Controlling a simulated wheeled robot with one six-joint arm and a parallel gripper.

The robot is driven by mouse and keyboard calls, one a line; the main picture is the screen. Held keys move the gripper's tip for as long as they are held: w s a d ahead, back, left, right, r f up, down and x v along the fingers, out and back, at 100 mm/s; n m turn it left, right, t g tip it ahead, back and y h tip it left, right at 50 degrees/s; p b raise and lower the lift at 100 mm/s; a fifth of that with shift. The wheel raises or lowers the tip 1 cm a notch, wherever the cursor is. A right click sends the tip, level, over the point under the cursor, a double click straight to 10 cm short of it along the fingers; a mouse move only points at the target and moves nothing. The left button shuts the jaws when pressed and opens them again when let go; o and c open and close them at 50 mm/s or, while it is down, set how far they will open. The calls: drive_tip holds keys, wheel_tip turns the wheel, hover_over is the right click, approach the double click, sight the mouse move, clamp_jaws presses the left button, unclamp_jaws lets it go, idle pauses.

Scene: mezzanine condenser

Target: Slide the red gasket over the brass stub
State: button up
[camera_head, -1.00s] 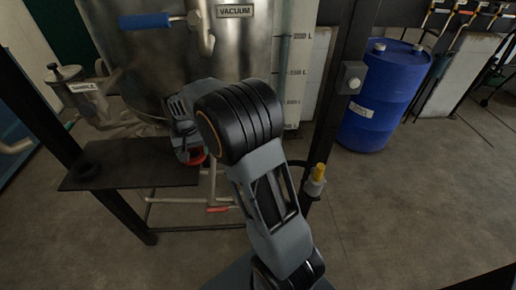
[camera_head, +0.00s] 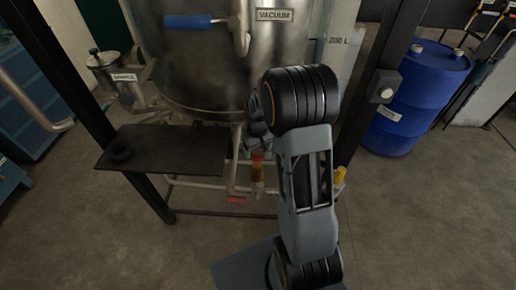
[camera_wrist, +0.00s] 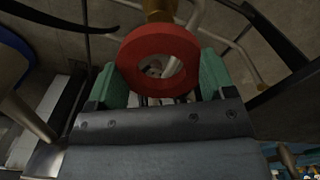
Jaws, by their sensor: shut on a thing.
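My gripper (camera_head: 256,148) is shut on the red gasket (camera_wrist: 127,57), a thick ring held between two green finger pads in the wrist view. In the head view the gasket (camera_head: 257,156) shows only as a small red patch under the gripper, partly hidden. A brass stub (camera_head: 258,173) stands upright just below it, right of the dark shelf. In the wrist view a brass piece (camera_wrist: 160,9) shows beyond the ring's top rim, not through the hole's centre. I cannot tell whether the gasket touches the stub.
A dark shelf (camera_head: 165,150) with a black ring (camera_head: 121,153) is at left. The steel tank (camera_head: 200,65) stands behind. A red-handled valve (camera_head: 236,200) is low down. Another yellow fitting (camera_head: 340,175) shows right of my arm, near a dark post.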

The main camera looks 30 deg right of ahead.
sight(258, 170)
drive_tip(key=shift+f+b, duration=2.15)
drive_tip(key=shift+f, duration=0.75)
drive_tip(key=shift+f+b, duration=2.95)
drive_tip(key=shift+f, duration=1.1)
drive_tip(key=o, duration=0.9)
drive_tip(key=shift+c, duration=0.2)
drive_tip(key=shift+r, duration=0.15)
wheel_tip(258, 170, up, 14)
drive_tip(key=shift+f+p, duration=0.25)
drive_tip(key=shift+p, duration=0.7)
